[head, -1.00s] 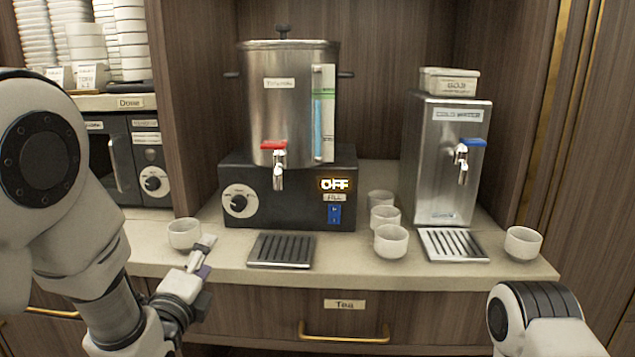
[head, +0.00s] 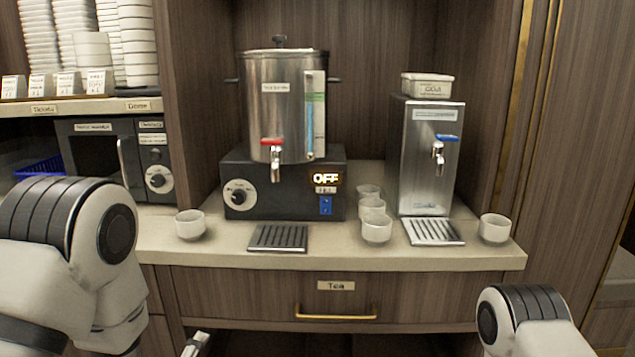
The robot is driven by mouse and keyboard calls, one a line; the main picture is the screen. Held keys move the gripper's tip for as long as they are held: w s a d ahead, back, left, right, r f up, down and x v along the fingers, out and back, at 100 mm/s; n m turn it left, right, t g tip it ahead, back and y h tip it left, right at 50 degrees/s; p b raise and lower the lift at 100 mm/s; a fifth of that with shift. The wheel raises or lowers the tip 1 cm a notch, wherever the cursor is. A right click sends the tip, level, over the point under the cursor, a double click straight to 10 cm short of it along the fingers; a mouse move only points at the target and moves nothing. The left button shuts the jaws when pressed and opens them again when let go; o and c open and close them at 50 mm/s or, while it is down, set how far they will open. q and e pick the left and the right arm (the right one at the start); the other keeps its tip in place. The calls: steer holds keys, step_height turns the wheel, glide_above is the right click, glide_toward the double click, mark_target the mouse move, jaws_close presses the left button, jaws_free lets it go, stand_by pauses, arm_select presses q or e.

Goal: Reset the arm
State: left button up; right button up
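My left arm is at the lower left of the head view, drawn back from the counter. Only a small part of my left gripper (head: 196,344) shows at the bottom edge, below the counter front, so its opening cannot be judged. My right gripper is out of view; only a rounded link of my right arm shows at the lower right. A white cup (head: 190,224) stands upright on the counter (head: 345,258) at the left, apart from my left gripper.
A steel urn (head: 262,110) with a red tap stands on a black base showing OFF. A cold water dispenser (head: 428,170) stands right of it. Several white cups (head: 377,229) stand near the drip trays (head: 279,238). A drawer (head: 336,286) labelled Tea has a brass handle.

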arm_select(q)
steer(key=s+a+f+n+g, duration=0.3)
steer(key=s+f+n+g, duration=1)
steer(key=s+f, duration=1.3)
steer(key=s+n+g, duration=0.1)
steer(key=s+n, duration=0.3)
steer(key=n, duration=0.4)
step_height(320, 180, up, 15)
steer(key=p, duration=1.4)
steer(key=shift+d+n, duration=0.3)
steer(key=shift+d, duration=0.05)
steer(key=shift+s+p, duration=0.1)
steer(key=shift+p, duration=0.2)
